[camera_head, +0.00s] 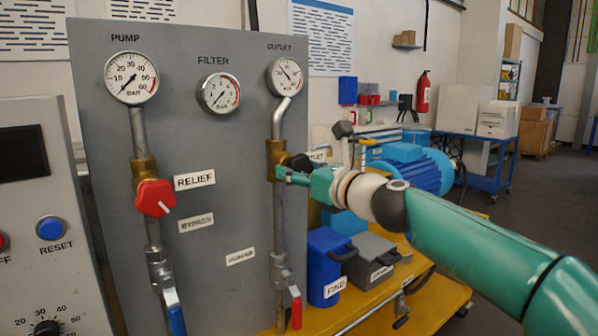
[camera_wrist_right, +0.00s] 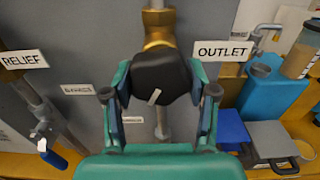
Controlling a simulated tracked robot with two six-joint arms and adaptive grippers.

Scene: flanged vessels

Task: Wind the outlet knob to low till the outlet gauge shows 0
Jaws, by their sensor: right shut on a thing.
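The outlet knob (camera_wrist_right: 162,72) is black with a white pointer line, seen in the right wrist view. The line slants, its upper end to the right. The knob sits under a brass valve body on the OUTLET pipe (camera_head: 279,225). My right gripper (camera_head: 285,173) is shut around the knob, one finger on each side. My left gripper is out of view.
The grey panel also bears the pump gauge (camera_head: 131,77), the filter gauge (camera_head: 219,93) and the red relief knob (camera_head: 155,198). A red-handled valve (camera_head: 295,306) is low on the outlet pipe. Blue and grey boxes (camera_head: 326,266) stand to the right on a yellow surface.

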